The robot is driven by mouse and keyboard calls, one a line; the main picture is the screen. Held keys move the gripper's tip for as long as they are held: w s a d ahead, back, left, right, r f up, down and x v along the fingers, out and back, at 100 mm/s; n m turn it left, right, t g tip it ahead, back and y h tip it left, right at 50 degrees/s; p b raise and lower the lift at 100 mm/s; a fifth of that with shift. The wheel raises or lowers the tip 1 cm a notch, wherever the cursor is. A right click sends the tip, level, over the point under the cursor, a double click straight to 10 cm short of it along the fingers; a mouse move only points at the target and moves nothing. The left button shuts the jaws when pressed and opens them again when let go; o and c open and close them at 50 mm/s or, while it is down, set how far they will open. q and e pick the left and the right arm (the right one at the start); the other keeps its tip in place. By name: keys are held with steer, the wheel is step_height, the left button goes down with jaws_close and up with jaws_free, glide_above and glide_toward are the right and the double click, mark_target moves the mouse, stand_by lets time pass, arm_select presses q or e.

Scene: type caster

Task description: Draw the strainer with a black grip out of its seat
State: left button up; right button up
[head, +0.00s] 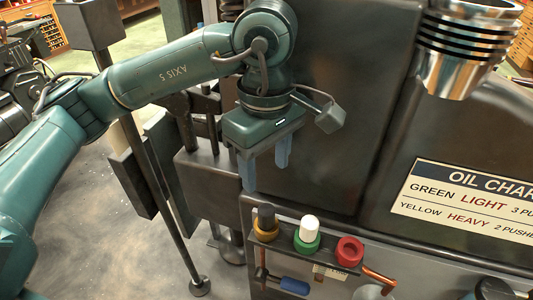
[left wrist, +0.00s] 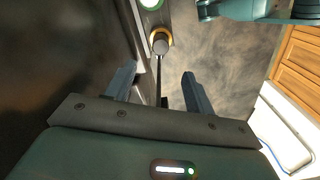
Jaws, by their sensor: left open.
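The black grip (head: 265,214) of the strainer stands upright in a yellow-orange collar on a small rack on the machine's front. In the left wrist view the grip's grey-looking top (left wrist: 160,43) shows inside the orange ring, beyond my fingertips. The strainer's lower part is hidden in the seat. My left gripper (head: 266,179) points down above the black grip, apart from it. Its two fingers are spread with nothing between them, also in the left wrist view (left wrist: 158,72).
Beside it on the rack are a white grip (head: 309,228) in a green collar and a red collar (head: 349,250). A blue-handled lever (head: 294,286) and copper pipe (head: 379,277) lie below. The dark machine wall (head: 320,110) stands close behind my gripper.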

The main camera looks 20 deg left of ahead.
mark_target(267, 209)
arm_select(q)
step_height(267, 209, down, 12)
steer(key=shift+f+p, duration=0.25)
steer(key=shift+p, duration=0.25)
steer(key=shift+c, duration=0.4)
jaws_close()
stand_by(0.3)
